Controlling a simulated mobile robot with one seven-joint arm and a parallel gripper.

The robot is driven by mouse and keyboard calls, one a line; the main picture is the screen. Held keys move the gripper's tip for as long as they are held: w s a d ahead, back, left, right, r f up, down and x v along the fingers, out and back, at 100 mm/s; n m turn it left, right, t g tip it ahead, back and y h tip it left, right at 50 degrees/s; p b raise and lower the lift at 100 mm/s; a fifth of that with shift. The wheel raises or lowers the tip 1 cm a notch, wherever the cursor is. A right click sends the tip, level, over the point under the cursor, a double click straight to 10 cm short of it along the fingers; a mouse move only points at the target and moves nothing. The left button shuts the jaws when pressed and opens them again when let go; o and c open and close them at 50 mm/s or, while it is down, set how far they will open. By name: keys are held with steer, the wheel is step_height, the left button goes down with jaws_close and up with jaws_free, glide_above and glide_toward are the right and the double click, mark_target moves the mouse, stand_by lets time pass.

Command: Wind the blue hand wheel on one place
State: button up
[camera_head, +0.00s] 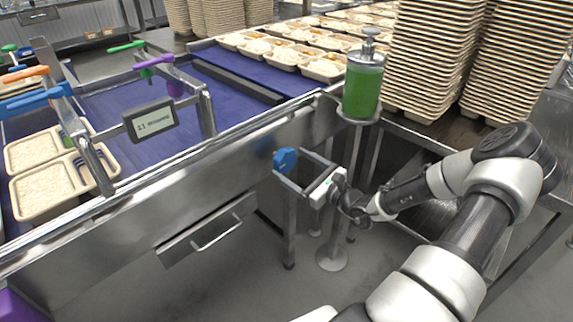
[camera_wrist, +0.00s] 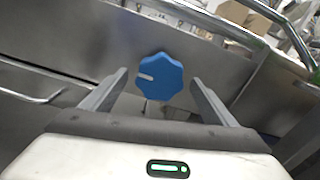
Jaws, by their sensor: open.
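The blue hand wheel (camera_head: 286,159) is a small lobed knob on the front steel face of the conveyor frame. In the wrist view the blue hand wheel (camera_wrist: 159,76) faces me, with a white mark pointing left. My gripper (camera_head: 303,170) is open, and its fingers reach toward the wheel. In the wrist view my gripper (camera_wrist: 157,88) has one finger to the left and one to the right of the wheel. The wheel appears between the fingers and beyond their tips. I cannot tell whether either finger touches it.
A steel drawer handle (camera_head: 216,232) is left of the wheel. A green pump bottle (camera_head: 362,80) stands on a round holder above my arm. Stacks of trays (camera_head: 430,60) are at the right. A blue conveyor belt (camera_head: 120,110) carries rice trays (camera_head: 42,187) behind the steel face.

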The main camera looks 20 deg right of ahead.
mark_target(288, 162)
steer(key=shift+x, duration=1.55)
steer(key=c, duration=1)
steer(key=shift+c, duration=0.2)
